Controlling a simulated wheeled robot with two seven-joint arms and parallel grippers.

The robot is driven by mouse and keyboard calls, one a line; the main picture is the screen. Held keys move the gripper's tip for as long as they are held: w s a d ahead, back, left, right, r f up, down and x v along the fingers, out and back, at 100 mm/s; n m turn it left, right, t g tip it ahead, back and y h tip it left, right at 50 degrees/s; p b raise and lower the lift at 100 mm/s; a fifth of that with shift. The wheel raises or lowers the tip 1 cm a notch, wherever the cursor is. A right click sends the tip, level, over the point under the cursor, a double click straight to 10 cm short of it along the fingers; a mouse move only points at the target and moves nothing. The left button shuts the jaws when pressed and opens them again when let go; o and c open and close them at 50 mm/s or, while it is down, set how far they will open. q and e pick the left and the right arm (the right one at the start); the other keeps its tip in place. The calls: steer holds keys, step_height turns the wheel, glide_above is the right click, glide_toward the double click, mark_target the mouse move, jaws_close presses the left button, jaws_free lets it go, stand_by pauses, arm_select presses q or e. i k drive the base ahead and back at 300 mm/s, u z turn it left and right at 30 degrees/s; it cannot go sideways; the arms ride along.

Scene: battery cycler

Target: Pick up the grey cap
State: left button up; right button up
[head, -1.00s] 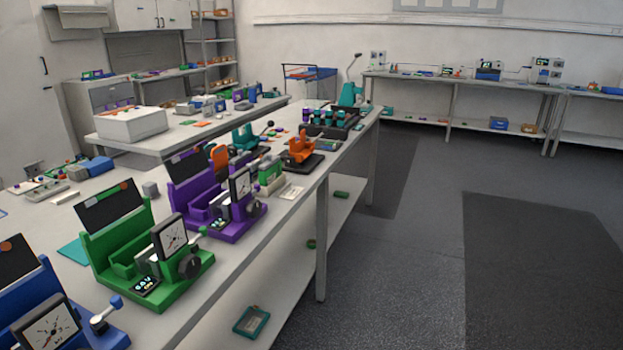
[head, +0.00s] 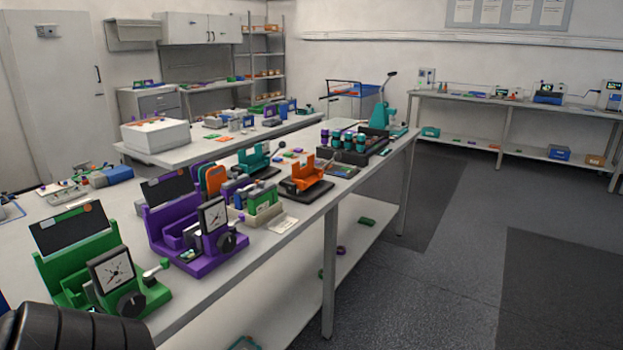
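I cannot make out a grey cap for certain in the head view; small parts on the benches are too small to tell. The long near bench (head: 291,232) carries a green device (head: 70,280) with a dial and a purple device (head: 180,235) with a dial. Beyond them are an orange device (head: 308,175), a teal device (head: 254,161) and a dark rack with teal-topped cylinders (head: 350,152). Neither gripper is in view. A dark ribbed shape at the bottom left seems to be part of my own arm.
A second bench with a white box (head: 155,134) stands behind on the left. A teal press (head: 380,107) stands at the bench's far end. A lower shelf (head: 290,275) runs under the near bench. The grey floor (head: 430,280) on the right is clear.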

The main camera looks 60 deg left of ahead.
mark_target(244, 193)
steer(key=u, duration=0.5)
steer(key=i, duration=1.85)
steer(key=u, duration=1.3)
